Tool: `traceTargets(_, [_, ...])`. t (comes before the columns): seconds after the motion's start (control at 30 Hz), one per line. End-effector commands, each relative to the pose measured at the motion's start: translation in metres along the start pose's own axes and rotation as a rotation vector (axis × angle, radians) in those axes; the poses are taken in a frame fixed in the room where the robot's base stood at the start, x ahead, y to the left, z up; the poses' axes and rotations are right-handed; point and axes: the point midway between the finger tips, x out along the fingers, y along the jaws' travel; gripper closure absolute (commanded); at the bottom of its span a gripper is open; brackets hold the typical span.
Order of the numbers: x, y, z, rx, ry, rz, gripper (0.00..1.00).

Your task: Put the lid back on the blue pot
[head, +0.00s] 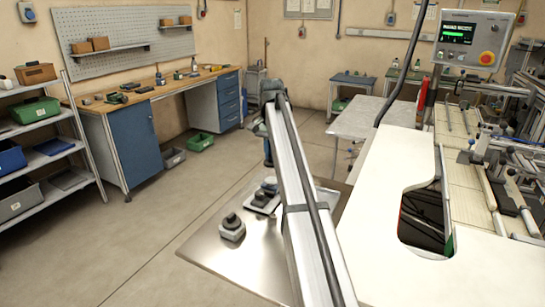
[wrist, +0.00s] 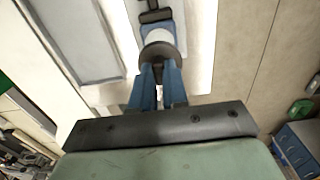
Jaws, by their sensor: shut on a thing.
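My gripper (wrist: 159,72) points down in the wrist view, its two blue fingers closed together on a dark round piece (wrist: 160,50) that looks like the lid. A blue thing with a pale round part (wrist: 157,36) shows just beyond the lid; it may be the blue pot. I cannot tell whether the lid touches it. In the head view my gripper (head: 268,150) is partly hidden behind my arm, above the far part of the metal sheet. Blue and dark small pieces (head: 266,190) stand below it, partly hidden by the arm.
A grey pot-like piece with a dark knob (head: 232,228) stands on the metal sheet (head: 215,255), left of my arm. A white worktop (head: 400,165) with a cutout lies to the right. A workbench (head: 150,95) and shelves (head: 40,130) stand at the left, with open floor between.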

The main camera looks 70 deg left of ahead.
Motion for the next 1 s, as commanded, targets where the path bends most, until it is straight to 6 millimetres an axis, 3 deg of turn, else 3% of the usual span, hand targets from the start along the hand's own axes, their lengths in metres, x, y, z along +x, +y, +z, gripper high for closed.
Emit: traceTargets(1.0, [0.062, 0.0, 0.001, 0.0, 0.0, 0.0, 1.0])
